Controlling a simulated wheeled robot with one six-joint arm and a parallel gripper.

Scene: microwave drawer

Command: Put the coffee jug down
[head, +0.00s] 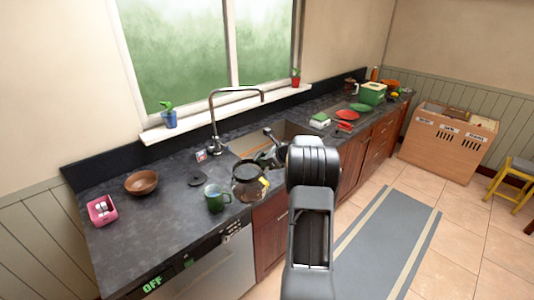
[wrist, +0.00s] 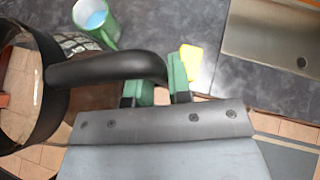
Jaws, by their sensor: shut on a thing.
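The coffee jug (head: 247,184) is a dark glass pot with a black rim and handle. In the head view it appears at the counter's front edge, right of the green mug (head: 214,198). In the wrist view the jug (wrist: 36,95) fills the left side, with its black handle (wrist: 105,68) reaching right. My gripper (wrist: 161,88), with green finger pads, is shut on the end of this handle. A yellow piece (wrist: 190,58) shows beside the right finger. In the head view my arm hides much of the gripper. I cannot tell whether the jug's base touches the counter.
The dark counter (head: 130,235) has a wooden bowl (head: 141,182) and a pink container (head: 102,210) at left, with bare surface between. A sink (head: 285,131) with a tall tap lies behind the jug. The green mug (wrist: 97,22) stands close beyond the handle.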

